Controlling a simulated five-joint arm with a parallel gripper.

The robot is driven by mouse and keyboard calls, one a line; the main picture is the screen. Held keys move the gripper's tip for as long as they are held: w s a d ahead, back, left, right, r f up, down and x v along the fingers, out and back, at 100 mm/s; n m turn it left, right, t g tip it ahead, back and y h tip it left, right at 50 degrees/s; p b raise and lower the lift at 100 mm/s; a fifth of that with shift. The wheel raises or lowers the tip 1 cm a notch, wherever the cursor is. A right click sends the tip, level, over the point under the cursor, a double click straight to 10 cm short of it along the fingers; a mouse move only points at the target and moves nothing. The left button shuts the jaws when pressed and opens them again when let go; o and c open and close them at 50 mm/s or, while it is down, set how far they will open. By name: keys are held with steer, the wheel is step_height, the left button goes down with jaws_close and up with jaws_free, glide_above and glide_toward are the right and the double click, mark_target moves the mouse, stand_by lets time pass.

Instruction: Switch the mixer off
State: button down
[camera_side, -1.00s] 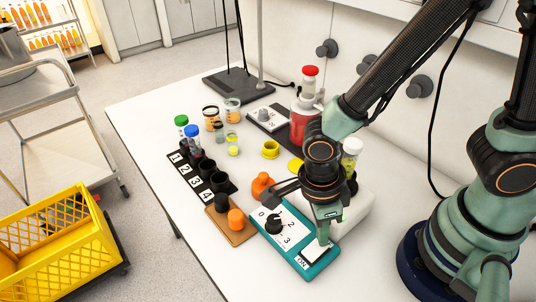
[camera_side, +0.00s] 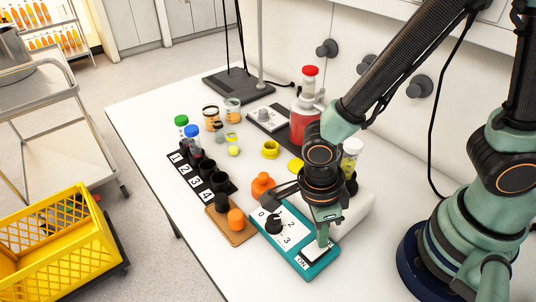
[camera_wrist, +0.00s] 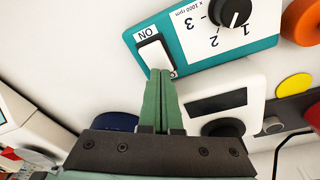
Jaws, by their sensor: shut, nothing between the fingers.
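The mixer is a teal box (camera_side: 270,237) with a white face, a black dial (camera_side: 273,225) and a white rocker switch (camera_side: 315,252). In the wrist view the teal box (camera_wrist: 185,68) shows the switch (camera_wrist: 155,53), with "ON" printed at its far end. My gripper (camera_side: 322,243) is shut and empty, pointing down at the switch. In the wrist view my shut fingertips (camera_wrist: 160,74) are at the switch's near end, opposite the ON label, and seem to touch it. The fingers hide part of that end. I cannot tell which way the rocker is tilted.
A white device (camera_wrist: 222,100) stands close beside the mixer. An orange knob-like thing (camera_side: 262,184) and a wooden block (camera_side: 226,228) with black and orange caps are near its far end. A numbered black rack (camera_side: 198,175) holds vials. The table's front left is clear.

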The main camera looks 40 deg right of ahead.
step_height(320, 180, up, 7)
steer(key=shift+f, duration=0.2)
stand_by(0.6)
steer(key=w+d+r+n+t, duration=0.3)
steer(key=w+d+r+n, duration=0.2)
steer(key=n, duration=0.7)
steer(key=w+d+r+n+t+y, duration=0.1)
steer(key=w+d+r+n+t, duration=0.2)
steer(key=d+r+n, duration=0.6)
steer(key=w+d+n, duration=0.1)
steer(key=d+n, duration=0.1)
steer(key=n, duration=0.1)
steer(key=shift+w+t, duration=0.35)
steer(key=shift+t, duration=0.05)
steer(key=shift+r, duration=0.1)
